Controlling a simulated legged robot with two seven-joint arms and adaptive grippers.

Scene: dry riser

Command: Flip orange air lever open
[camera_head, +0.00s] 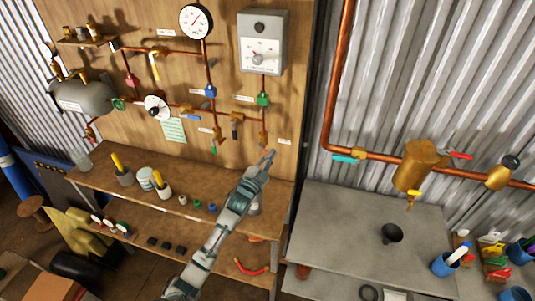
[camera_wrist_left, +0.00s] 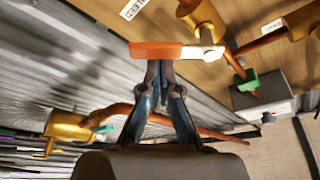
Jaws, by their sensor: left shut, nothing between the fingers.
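The orange lever (camera_wrist_left: 158,50) shows in the left wrist view as a flat bar. In the head view I cannot pick the lever out with certainty among the small fittings. My left gripper (camera_wrist_left: 160,68) is shut and empty, its fingertips just below the middle of the lever in the wrist view. I cannot tell whether they touch it. In the head view the left gripper (camera_head: 268,158) is in front of the wooden panel's lower right. My right gripper is not in view.
The wooden panel (camera_head: 185,75) carries copper pipes, gauges, a grey box (camera_head: 262,40) and a green valve (camera_head: 263,99). A wooden bench (camera_head: 135,190) with cups stands below. To the right are a grey table (camera_head: 340,225) and a brass filter (camera_head: 415,165).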

